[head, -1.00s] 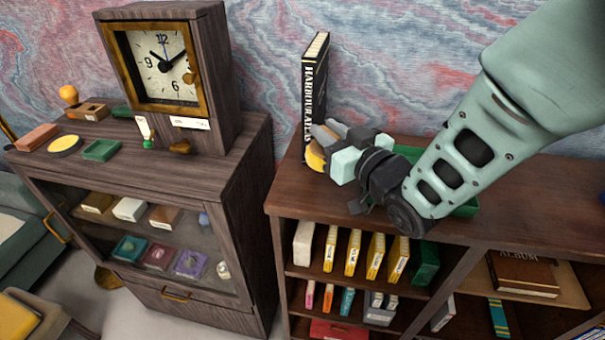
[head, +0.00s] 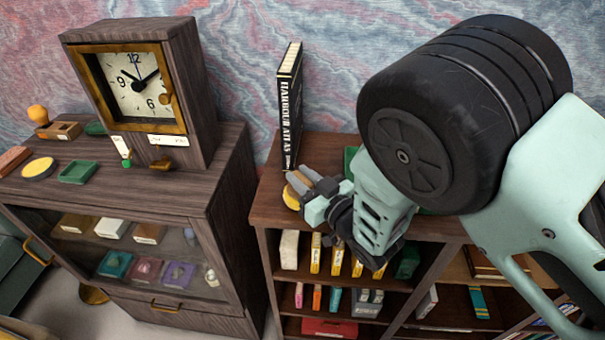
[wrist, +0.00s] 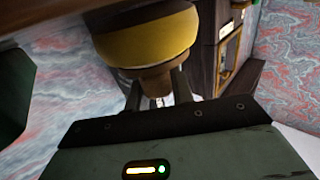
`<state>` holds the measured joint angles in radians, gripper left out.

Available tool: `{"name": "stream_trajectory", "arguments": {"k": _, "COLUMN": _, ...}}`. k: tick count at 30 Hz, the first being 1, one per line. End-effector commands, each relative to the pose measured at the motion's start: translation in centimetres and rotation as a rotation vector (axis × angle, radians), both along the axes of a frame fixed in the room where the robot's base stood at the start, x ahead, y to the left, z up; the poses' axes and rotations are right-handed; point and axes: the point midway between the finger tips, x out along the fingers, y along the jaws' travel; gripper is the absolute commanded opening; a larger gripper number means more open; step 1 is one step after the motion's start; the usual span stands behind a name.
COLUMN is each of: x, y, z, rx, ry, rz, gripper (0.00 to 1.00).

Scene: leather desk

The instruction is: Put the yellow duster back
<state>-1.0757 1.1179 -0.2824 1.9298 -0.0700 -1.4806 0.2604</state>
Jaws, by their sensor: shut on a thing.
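The yellow duster (wrist: 150,38) has a round yellow body and a brown knob; in the wrist view its knob is between my fingers. In the head view only a small part of the yellow duster (head: 291,198) shows past my gripper (head: 300,184). My gripper is shut on it, at the left end of the low bookcase top (head: 268,205), just in front of the upright black atlas (head: 290,105). I cannot tell whether the duster touches the wood.
A green tray (head: 350,160) is partly hidden behind my arm. To the left, a darker cabinet holds a clock (head: 140,85), a round yellow-topped disc (head: 38,168) and a small green tray (head: 77,172). A gap separates the cabinet from the bookcase.

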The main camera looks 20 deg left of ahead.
Motion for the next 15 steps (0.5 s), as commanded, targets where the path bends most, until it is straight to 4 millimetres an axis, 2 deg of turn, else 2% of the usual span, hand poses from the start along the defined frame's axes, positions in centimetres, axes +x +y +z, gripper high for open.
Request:
{"name": "stream_trajectory", "arguments": {"k": 8, "x": 0.02, "y": 0.00, "z": -0.34, "rx": 0.001, "ry": -0.001, "rz": 0.000, "gripper": 0.00}}
{"name": "stream_trajectory", "arguments": {"k": 9, "x": 0.02, "y": -0.01, "z": -0.37, "rx": 0.001, "ry": -0.001, "rz": 0.000, "gripper": 0.34}}
{"name": "stream_trajectory", "arguments": {"k": 10, "x": 0.02, "y": -0.01, "z": -0.37, "rx": 0.001, "ry": -0.001, "rz": 0.000, "gripper": 0.43}}
{"name": "stream_trajectory", "arguments": {"k": 15, "x": 0.03, "y": -0.02, "z": -0.35, "rx": 0.000, "ry": -0.001, "rz": 0.000, "gripper": 0.45}}
